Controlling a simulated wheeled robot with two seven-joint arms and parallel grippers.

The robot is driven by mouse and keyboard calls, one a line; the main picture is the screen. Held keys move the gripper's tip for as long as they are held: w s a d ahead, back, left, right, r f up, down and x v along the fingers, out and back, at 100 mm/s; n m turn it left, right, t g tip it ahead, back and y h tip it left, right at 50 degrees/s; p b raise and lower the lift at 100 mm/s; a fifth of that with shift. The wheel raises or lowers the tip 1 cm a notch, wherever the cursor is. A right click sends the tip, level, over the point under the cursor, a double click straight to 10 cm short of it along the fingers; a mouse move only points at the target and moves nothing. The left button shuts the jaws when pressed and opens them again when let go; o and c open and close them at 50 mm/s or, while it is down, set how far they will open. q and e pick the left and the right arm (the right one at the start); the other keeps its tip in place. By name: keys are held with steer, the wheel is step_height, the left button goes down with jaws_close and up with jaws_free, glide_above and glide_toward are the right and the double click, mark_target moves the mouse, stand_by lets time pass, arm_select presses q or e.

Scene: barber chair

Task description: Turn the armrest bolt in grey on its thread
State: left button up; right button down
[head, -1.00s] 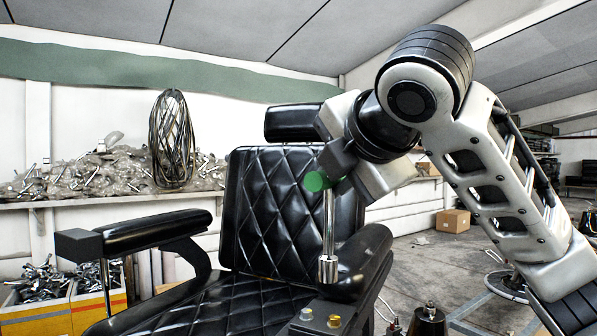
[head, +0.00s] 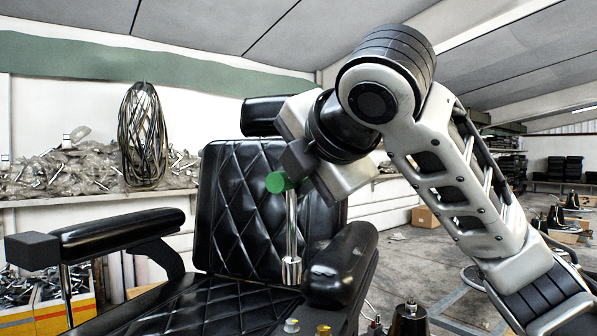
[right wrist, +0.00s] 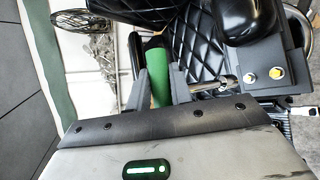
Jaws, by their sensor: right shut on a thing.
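My right gripper (head: 290,170) is shut on a socket tool by its green handle (head: 277,183). The handle also shows between the fingers in the right wrist view (right wrist: 160,87). The tool's chrome shaft (head: 292,225) hangs nearly upright, with its socket (head: 291,270) at the lower end. Below it, on the bracket of the right armrest (head: 340,265), are a grey bolt (head: 291,325) and a yellow bolt (head: 323,330), near the bottom edge. Both show in the right wrist view, grey (right wrist: 249,78) and yellow (right wrist: 276,72). The socket appears apart from both. My left gripper is out of view.
The black barber chair's quilted backrest (head: 235,205) stands behind the tool, with its left armrest (head: 115,232) to the left. A shelf (head: 60,198) with bagged metal parts runs along the wall. Black conical items (head: 408,320) stand at lower right. The floor right of the chair has open patches.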

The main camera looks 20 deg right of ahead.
steer(key=shift+f+b, duration=0.7)
steer(key=shift+f, duration=0.65)
steer(key=shift+f+b, duration=0.35)
steer(key=shift+f, duration=0.8)
arm_select(q)
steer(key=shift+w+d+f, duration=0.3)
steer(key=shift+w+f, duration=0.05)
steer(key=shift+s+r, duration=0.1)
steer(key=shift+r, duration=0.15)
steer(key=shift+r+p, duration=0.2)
steer(key=shift+p, duration=0.2)
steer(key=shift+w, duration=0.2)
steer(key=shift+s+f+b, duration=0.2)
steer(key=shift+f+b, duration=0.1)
steer(key=shift+b, duration=0.05)
arm_select(e)
steer(key=shift+f, duration=0.7)
